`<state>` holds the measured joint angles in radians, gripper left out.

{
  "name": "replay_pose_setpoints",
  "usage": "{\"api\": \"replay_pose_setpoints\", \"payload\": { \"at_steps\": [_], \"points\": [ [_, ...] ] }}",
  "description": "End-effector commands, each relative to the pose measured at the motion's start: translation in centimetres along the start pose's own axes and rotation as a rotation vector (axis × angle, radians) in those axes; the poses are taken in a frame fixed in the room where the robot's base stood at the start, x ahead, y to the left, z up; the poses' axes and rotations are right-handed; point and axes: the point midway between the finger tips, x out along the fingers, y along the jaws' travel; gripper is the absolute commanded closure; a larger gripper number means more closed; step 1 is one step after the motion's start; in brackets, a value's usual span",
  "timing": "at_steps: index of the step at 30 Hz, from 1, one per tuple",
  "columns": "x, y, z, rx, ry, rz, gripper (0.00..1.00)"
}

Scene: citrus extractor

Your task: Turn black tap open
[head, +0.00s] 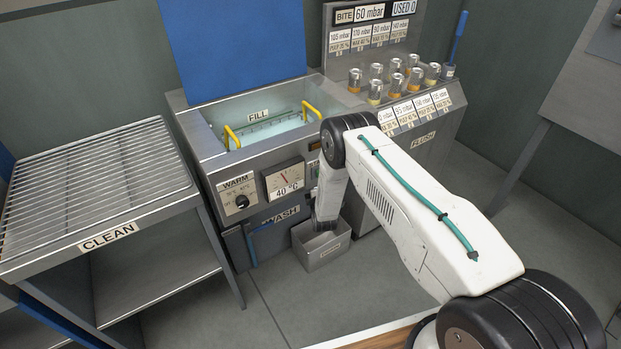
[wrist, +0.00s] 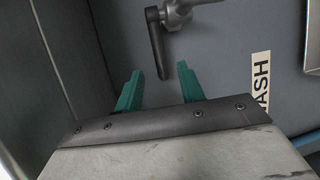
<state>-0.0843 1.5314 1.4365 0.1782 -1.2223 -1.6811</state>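The black tap (wrist: 157,45) shows in the wrist view as a black lever on a grey metal fitting, on the grey front panel. Its handle hangs down, tilted slightly to the right at its lower end. My gripper (wrist: 159,68) is open, with two teal fingers set apart. The handle's lower end appears in the gap between the fingertips; I cannot tell how far ahead of them it is, and no contact shows. In the head view my arm covers the area, and I cannot make out the tap or the fingers.
A WASH label (wrist: 261,84) is right of the tap. In the head view, a grey open bin (head: 322,248) stands on the floor by the machine. The FILL basin (head: 262,128) with yellow handles is above. A wire CLEAN rack (head: 90,185) stands left. Several jars stand right.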

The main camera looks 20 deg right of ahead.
Motion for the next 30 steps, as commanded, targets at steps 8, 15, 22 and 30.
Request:
{"api": "replay_pose_setpoints", "payload": {
  "at_steps": [8, 15, 22, 30],
  "points": [
    [4.5, -0.1, 0.0, 0.002, 0.0, -0.001, 0.61],
    [6.7, -0.1, 0.0, 0.002, 0.0, -0.003, 0.61],
    [7.0, 0.0, 0.0, 0.003, 0.0, -0.003, 0.61],
    [6.9, -0.1, 0.0, 0.003, 0.001, -0.003, 1.0]
  ]
}}
